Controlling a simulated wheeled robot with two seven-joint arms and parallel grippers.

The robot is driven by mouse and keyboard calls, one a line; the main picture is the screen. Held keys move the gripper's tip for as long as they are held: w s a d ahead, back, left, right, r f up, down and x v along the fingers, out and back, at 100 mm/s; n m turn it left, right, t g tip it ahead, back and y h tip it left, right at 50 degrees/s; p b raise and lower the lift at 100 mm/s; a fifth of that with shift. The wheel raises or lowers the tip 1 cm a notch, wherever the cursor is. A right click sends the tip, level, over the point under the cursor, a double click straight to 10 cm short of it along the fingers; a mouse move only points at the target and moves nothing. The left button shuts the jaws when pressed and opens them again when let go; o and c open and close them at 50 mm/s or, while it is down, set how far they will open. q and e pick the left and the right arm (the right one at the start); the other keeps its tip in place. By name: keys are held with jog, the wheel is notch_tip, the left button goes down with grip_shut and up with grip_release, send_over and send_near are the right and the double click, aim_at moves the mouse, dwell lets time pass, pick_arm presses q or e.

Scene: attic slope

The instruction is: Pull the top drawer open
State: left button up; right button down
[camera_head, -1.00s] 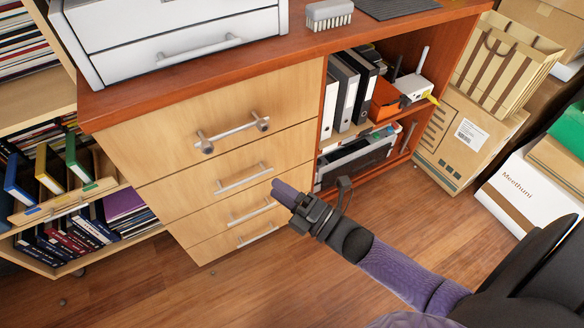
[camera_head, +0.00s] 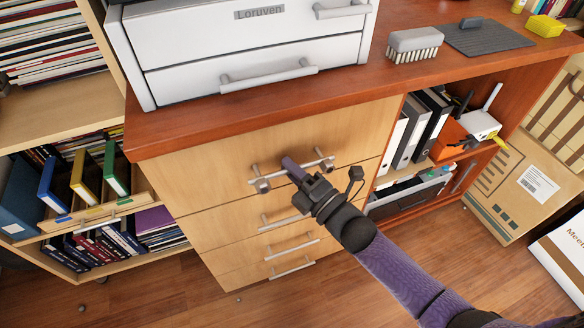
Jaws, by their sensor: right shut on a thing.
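The wooden cabinet's top drawer (camera_head: 220,160) has a pale wood front and looks closed, flush with the fronts below. Its metal bar handle (camera_head: 318,160) sits on two round mounts. My right gripper (camera_head: 291,168) is shut on the middle of this handle, with its arm coming in from the lower right. The fingers hide part of the bar. My left gripper is not in view.
Lower drawers (camera_head: 232,238) with bar handles look closed. A white drawer unit (camera_head: 240,50) and a brush (camera_head: 414,44) stand on the red-brown top. An open shelf (camera_head: 405,185) with binders is to the right. Wooden floor (camera_head: 335,290) lies clear in front.

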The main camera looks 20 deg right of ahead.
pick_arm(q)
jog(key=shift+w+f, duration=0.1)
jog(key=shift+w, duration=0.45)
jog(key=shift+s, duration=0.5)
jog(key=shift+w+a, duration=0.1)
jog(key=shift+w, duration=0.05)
